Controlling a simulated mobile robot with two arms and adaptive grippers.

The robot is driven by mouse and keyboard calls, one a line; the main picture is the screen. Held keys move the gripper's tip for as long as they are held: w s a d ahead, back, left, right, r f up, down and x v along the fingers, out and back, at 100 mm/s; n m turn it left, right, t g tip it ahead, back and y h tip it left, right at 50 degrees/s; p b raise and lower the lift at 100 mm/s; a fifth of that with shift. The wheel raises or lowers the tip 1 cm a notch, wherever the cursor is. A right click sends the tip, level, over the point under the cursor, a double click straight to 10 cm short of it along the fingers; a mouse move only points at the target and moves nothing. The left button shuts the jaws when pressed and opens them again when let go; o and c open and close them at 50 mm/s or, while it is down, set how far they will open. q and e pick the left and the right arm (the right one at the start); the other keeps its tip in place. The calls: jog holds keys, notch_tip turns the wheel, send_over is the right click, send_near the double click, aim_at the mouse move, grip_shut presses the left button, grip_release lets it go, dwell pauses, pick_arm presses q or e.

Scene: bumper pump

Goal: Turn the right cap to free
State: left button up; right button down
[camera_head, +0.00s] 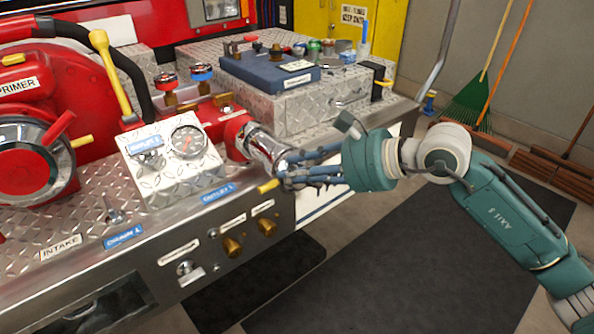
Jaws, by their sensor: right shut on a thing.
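The right cap (262,147) is a chrome cylinder on the end of a short red outlet pipe (226,135), at the right side of the pump panel. My right gripper (288,170), with blue-grey fingers, reaches in from the right and is shut on the cap at its outer end. The fingers and their shadow hide part of the cap's front, so the exact contact is hard to see. My left gripper is not in view.
A gauge box (172,163) of diamond plate stands left of the outlet. A yellow-tipped lever (268,186) sticks out just below the gripper. Behind, a plated box (305,105) carries a blue case (265,70). A dark mat (420,260) covers open floor at the right.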

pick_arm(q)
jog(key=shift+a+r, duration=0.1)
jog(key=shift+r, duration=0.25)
pick_arm(e)
jog(key=shift+r, duration=0.1)
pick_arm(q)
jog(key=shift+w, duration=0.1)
pick_arm(e)
jog(key=c, duration=1.7)
grip_release()
jog(key=shift+a, duration=0.1)
jog(key=shift+c, duration=0.2)
jog(key=o, duration=0.3)
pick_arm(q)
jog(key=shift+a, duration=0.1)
pick_arm(e)
jog(key=shift+o, duration=0.2)
jog(key=shift+a, duration=0.1)
jog(key=v, duration=1.2)
jog(key=shift+a, duration=0.15)
